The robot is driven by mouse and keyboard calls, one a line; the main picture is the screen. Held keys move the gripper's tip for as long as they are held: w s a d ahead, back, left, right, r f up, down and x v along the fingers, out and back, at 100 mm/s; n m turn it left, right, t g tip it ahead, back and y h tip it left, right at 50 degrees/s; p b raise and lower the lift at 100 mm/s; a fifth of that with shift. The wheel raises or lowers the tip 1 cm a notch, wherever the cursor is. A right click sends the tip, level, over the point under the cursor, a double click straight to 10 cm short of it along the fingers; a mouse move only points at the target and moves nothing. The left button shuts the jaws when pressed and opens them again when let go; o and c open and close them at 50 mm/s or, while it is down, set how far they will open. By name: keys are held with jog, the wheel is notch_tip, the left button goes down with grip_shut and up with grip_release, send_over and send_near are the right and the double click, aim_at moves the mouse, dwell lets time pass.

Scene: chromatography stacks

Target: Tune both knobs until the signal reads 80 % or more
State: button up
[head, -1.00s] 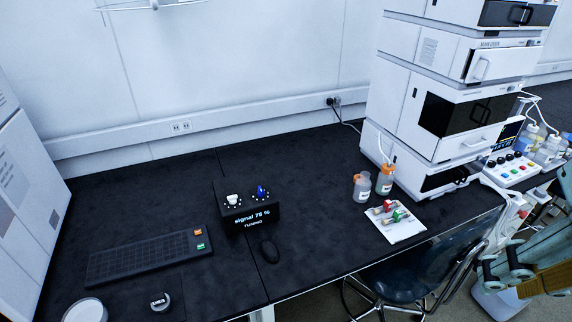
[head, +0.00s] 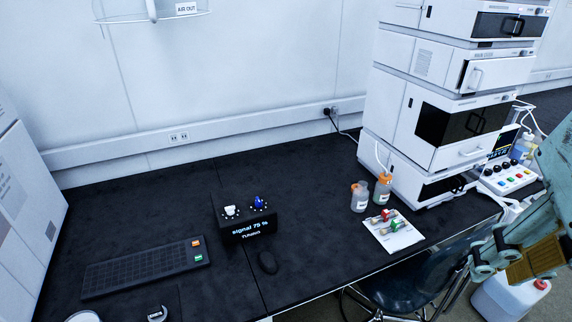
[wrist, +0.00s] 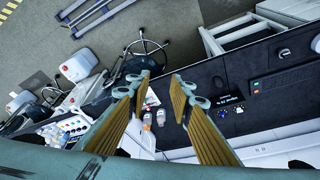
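The black tuning box (head: 247,233) stands on the black bench. Its front display reads "signal 75 %" with a smaller word below, likely "TUNING". A white knob (head: 231,211) is on its top at left and a blue knob (head: 259,203) at right, both ringed by small white dots. The box also shows small in the wrist view (wrist: 229,101). My gripper (wrist: 163,76) is open and empty, its two ribbed fingers well apart. In the head view my gripper (head: 490,252) is at the right edge, beyond the chair, far from the box.
A keyboard (head: 145,268) lies left of the box and a mouse (head: 267,262) in front. Two bottles (head: 383,189) and a white sheet (head: 402,236) with coloured fittings are to the right, before the instrument stack (head: 440,110). A chair (head: 405,285) stands at the front edge.

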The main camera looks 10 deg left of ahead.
jog(key=w+a+r+n+g+p, duration=0.15)
jog(key=w+a, duration=0.25)
jog(key=w, duration=0.5)
jog(key=w+a+r+p, duration=0.15)
jog(key=w+a, duration=0.35)
jog(key=w, duration=0.5)
jog(key=w+a+r+n+p, duration=0.15)
jog(key=w+a, duration=0.25)
jog(key=w, duration=0.5)
jog(key=n+g+p, duration=0.2)
jog(key=n+p, duration=0.2)
jog(key=p, duration=0.4)
send_over(258, 199)
notch_tip(258, 199, down, 31)
jog(key=shift+f, duration=0.2)
jog(key=shift+f+p, duration=0.4)
jog(key=shift+f, duration=6.35)
